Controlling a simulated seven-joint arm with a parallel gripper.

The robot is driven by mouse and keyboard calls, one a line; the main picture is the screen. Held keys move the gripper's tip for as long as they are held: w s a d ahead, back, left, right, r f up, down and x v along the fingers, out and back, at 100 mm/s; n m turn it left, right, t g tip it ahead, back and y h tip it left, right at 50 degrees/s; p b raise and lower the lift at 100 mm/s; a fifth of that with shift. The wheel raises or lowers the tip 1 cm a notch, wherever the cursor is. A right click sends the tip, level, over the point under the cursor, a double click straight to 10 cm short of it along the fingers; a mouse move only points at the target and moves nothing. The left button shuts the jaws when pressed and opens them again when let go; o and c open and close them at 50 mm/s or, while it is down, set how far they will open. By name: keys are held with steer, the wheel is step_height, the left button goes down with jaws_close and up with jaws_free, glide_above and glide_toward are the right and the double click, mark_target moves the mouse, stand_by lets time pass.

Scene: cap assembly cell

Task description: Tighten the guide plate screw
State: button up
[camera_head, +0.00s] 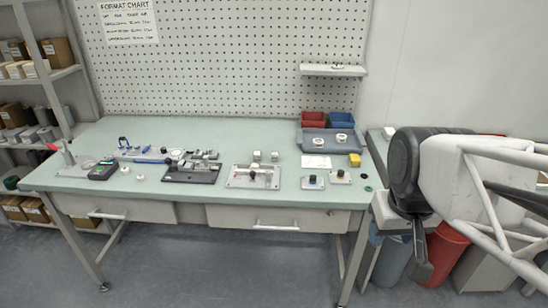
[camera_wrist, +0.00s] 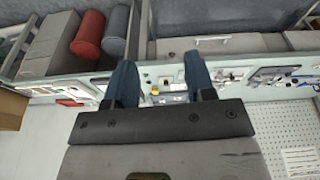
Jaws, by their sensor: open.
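Several fixtures stand on the green-topped workbench (camera_head: 225,135). A light metal plate with a block and a dark knob (camera_head: 253,176) is at the front middle. A dark plate with small metal parts (camera_head: 192,172) lies left of it. I cannot tell which is the guide plate, and its screw is too small to make out. My gripper (camera_head: 421,268) hangs off the right end of the bench, pointing down, apart from all parts. In the wrist view my gripper (camera_wrist: 160,82) has its two blue-grey fingers spread, with nothing between them.
Red and blue bins (camera_head: 313,120) and a grey tray (camera_head: 328,141) sit at the bench's back right. Two small blocks with knobs (camera_head: 313,182) stand at front right. A red waste bin (camera_head: 445,252) stands on the floor by my gripper. A pegboard (camera_head: 225,60) closes the back.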

steer(key=w+a+r+n, duration=0.1)
steer(key=w+a+n, duration=0.1)
steer(key=w, duration=0.5)
steer(key=w+a+r+n, duration=0.1)
steer(key=w+a+n, duration=0.1)
steer(key=w, duration=0.4)
steer(key=n+g, duration=0.2)
steer(key=n, duration=1)
glide_above(268, 172)
steer(key=f, duration=1.7)
steer(key=shift+s+d, duration=0.1)
steer(key=shift+d, duration=0.15)
steer(key=shift+w+a+f, duration=0.25)
steer(key=shift+f, duration=0.05)
steer(key=shift+f, duration=0.1)
steer(key=shift+f, duration=3.85)
